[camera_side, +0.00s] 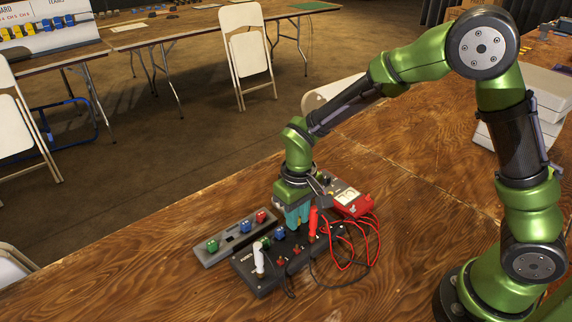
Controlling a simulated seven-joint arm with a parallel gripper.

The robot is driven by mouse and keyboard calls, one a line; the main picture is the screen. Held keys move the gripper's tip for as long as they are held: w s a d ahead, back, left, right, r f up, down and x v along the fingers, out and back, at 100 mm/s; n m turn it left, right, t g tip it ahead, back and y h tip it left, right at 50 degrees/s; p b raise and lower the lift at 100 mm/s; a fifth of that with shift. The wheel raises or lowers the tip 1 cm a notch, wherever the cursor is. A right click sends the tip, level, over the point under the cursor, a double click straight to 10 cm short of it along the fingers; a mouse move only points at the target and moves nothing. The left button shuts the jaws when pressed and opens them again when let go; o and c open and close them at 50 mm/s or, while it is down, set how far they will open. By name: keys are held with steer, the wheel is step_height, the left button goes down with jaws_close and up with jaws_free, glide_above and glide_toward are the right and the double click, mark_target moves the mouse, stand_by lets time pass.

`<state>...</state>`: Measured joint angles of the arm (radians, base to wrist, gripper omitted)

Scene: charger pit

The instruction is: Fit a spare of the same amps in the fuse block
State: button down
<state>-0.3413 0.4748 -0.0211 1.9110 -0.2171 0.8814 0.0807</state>
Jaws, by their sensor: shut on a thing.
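The black fuse block (268,286) lies on the wooden table, with "FUSES" lettering on its left part. A blue fuse (279,233) and a green one (265,243) stand along its back side. Small red parts show on its front side. A grey spares tray (208,259) lies behind it to the left, holding a green fuse (212,245), a blue fuse (245,226) and a red fuse (261,216). A dark empty place shows between green and blue. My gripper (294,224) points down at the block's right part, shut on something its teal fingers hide. I cannot tell its colour or whether it touches the block.
A white-handled probe (258,258) stands at the block's left end, and a red-handled probe (313,222) stands close right of my gripper. A red meter (352,204) lies behind, with loose red and black leads on the right. The table's left front is clear.

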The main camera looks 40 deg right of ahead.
steer(key=shift+f, duration=0.25)
stand_by(0.7)
steer(key=c, duration=0.6)
jaws_free()
steer(key=shift+c, duration=0.2)
steer(key=shift+r, duration=0.1)
steer(key=shift+o, duration=0.2)
steer(key=shift+r, duration=3.7)
steer(key=s+d+r+m+t+y, duration=0.1)
steer(key=s+d+r+m+t, duration=0.1)
steer(key=s+r, duration=0.4)
steer(key=s+d+r+m+t+y, duration=0.1)
steer(key=s+d+r+m+t, duration=0.1)
steer(key=s+d+r+t, duration=0.3)
steer(key=s+d+r, duration=0.2)
steer(key=s, duration=0.1)
steer(key=shift+s+d, duration=0.15)
